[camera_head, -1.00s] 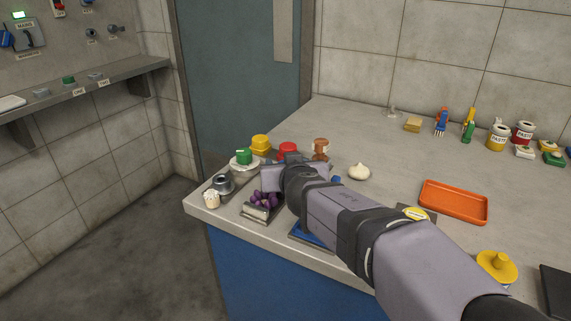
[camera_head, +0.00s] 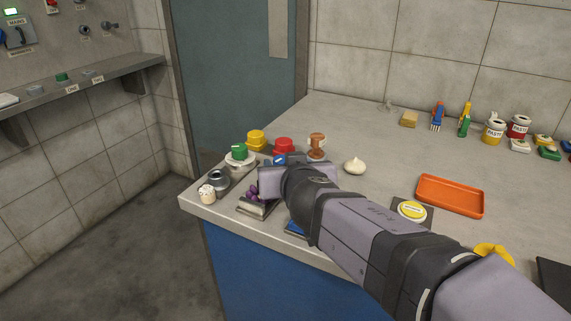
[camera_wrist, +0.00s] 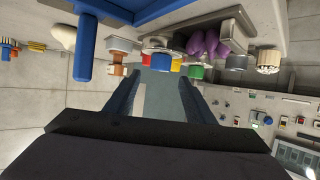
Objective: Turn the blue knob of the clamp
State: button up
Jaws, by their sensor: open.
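My gripper (camera_wrist: 160,82) is open and empty in the wrist view, its two dark blue fingers apart with the door between them. In the head view my gripper (camera_head: 280,160) is partly hidden behind my wrist, above the left end of the counter. In the wrist view, which is upside down, a blue post (camera_wrist: 84,50) on a blue bar (camera_wrist: 160,10) shows close by, outside the fingers. I cannot tell whether this is the clamp's blue knob. In the head view a blue piece (camera_head: 295,229) shows at the counter's front edge, mostly covered by my arm.
A metal holder with purple things (camera_head: 252,207), a grey pot (camera_head: 217,180), a white cup (camera_head: 207,194), and green (camera_head: 239,152), yellow (camera_head: 256,140) and red (camera_head: 284,146) lids crowd the left end. A garlic bulb (camera_head: 355,166) and orange tray (camera_head: 450,195) stand right.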

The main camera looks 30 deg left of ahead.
aim_at(280, 162)
jog(key=shift+w+a+f+m+t+h+p, duration=0.15)
jog(key=shift+a+m+t+h+p, duration=0.15)
jog(key=shift+a+m+h+p, duration=0.75)
jog(key=shift+m+h+p, duration=0.15)
jog(key=shift+h+p, duration=0.25)
jog(key=shift+s+a+m+t+h+p, duration=0.3)
jog(key=shift+s+m+t+h+p, duration=0.25)
jog(key=shift+m+h, duration=0.3)
jog(key=shift+s+m+t+h, duration=0.2)
jog(key=shift+m+t+h, duration=0.25)
jog(key=shift+m+h, duration=0.1)
jog(key=shift+p+x, duration=0.8)
jog(key=shift+x, duration=2.9)
jog(key=shift+c, duration=0.7)
jog(key=shift+f, duration=0.1)
jog(key=c, duration=0.9)
